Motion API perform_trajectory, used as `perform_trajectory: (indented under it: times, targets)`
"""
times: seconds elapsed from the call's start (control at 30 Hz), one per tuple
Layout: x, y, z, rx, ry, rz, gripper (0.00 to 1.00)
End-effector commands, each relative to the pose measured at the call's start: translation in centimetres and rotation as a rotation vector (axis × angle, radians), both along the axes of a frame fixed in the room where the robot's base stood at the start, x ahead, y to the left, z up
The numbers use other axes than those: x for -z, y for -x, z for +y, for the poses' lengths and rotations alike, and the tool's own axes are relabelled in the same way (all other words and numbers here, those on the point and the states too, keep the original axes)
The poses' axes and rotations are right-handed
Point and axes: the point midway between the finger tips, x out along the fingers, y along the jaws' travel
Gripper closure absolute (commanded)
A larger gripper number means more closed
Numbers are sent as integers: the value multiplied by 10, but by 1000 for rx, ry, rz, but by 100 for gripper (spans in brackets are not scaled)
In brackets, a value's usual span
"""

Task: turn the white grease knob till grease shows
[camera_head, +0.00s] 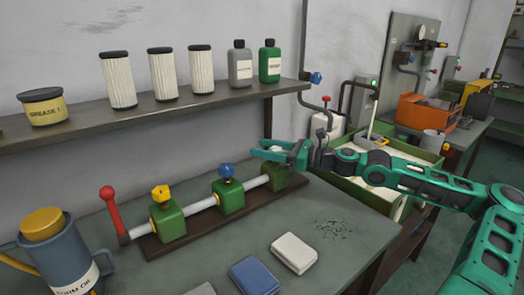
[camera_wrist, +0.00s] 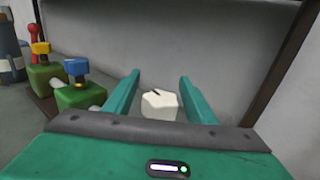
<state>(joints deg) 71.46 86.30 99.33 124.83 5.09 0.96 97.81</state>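The white grease knob (camera_wrist: 160,106) shows in the wrist view as a pale block with a dark mark on top. It lies between the two fingers of my gripper (camera_wrist: 160,84), with a gap on each side. My gripper (camera_head: 266,149) is open above the far-right green block (camera_head: 279,179) in the head view and hides the white knob there. The yellow knob (camera_head: 161,192) and blue knob (camera_head: 226,171) sit on the other green blocks, and show in the wrist view as yellow (camera_wrist: 41,48) and blue (camera_wrist: 77,67). No grease is visible at the white knob.
A red-handled lever (camera_head: 109,204) stands at the pipe's left end. A blue oil can (camera_head: 60,258) is at the left front. A shelf (camera_head: 160,115) with filters and bottles runs above. A white cloth (camera_head: 294,252) and a blue cloth (camera_head: 253,275) lie on the bench.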

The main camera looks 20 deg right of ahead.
Motion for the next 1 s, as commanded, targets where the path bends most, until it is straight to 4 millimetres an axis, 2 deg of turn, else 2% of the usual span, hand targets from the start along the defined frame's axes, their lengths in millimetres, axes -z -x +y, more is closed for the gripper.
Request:
perform_trajectory:
  times: [0.23,0.37,0.8,1.0]
  targets:
    - [0,0,0,0,-1,-1,49]
    - [0,5,-8,2,1,-1,49]
    - [1,48,-67,3,1,0,49]
    - [1,60,-82,0,0,1,49]
